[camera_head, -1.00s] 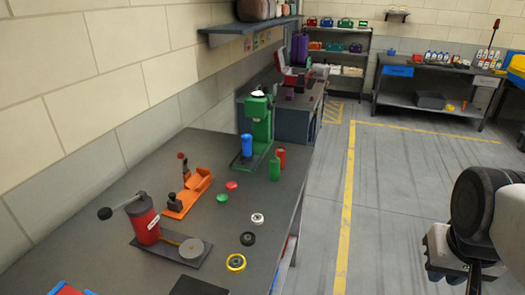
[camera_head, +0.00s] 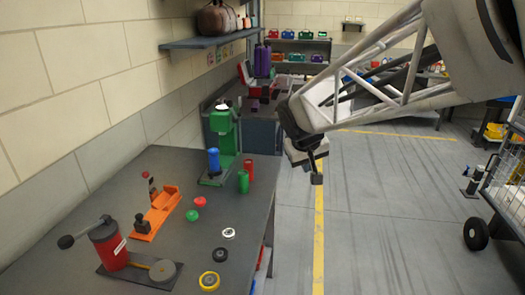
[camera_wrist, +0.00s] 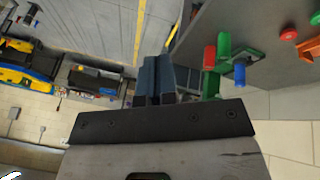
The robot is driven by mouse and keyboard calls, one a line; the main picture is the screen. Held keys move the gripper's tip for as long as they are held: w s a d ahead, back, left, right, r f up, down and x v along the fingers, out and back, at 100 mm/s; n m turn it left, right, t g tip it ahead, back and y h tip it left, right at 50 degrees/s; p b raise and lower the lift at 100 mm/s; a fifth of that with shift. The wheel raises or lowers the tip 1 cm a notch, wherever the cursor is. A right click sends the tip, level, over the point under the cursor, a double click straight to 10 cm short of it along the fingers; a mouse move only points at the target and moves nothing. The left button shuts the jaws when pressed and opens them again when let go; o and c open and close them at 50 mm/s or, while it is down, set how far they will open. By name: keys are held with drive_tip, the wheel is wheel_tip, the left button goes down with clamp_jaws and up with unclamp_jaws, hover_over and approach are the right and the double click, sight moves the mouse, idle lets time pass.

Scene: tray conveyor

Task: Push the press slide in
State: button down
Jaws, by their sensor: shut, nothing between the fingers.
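A green press (camera_head: 224,130) stands on the workbench near its far end. A blue cylinder (camera_head: 213,162) stands at its front, on the base. I cannot make out for certain which part is the press slide. An orange fixture (camera_head: 158,212) with a dark upright and a red knob sits nearer on the bench. My gripper (camera_head: 317,176) is shut and empty, in the air to the right of the bench, apart from the press. In the wrist view the closed fingers (camera_wrist: 157,78) show, with the green press (camera_wrist: 240,52) to their right.
Green (camera_head: 243,182) and red (camera_head: 249,168) cylinders stand right of the press. A red crank device (camera_head: 108,245), red and green buttons and several rings are on the near bench (camera_head: 190,262). A wheeled cart (camera_head: 508,190) stands at far right. The floor between is clear.

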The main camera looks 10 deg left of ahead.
drive_tip(key=w+a+f+n, duration=0.2)
drive_tip(key=w+a+f, duration=0.2)
drive_tip(key=a, duration=0.9)
drive_tip(key=w+a+f+n+t+y, duration=0.1)
drive_tip(key=w+a+f, duration=0.3)
drive_tip(key=a, duration=0.9)
drive_tip(key=w+a+f+n+t+y, duration=0.1)
drive_tip(key=w+a+f+n, duration=0.2)
drive_tip(key=a, duration=1)
drive_tip(key=shift+x, duration=1.15)
drive_tip(key=shift+f, duration=0.25)
approach(208, 179)
drive_tip(key=a+f, duration=0.1)
drive_tip(key=s+a+f, duration=0.1)
drive_tip(key=f, duration=0.1)
drive_tip(key=shift+a+f, duration=0.1)
drive_tip(key=shift+f, duration=0.05)
drive_tip(key=shift+w+d, duration=0.3)
drive_tip(key=shift+w, duration=0.2)
drive_tip(key=shift+w+d, duration=0.25)
drive_tip(key=shift+w, duration=0.3)
drive_tip(key=shift+w+d+f, duration=0.15)
drive_tip(key=shift+w+d, duration=0.2)
drive_tip(key=shift+w, duration=0.35)
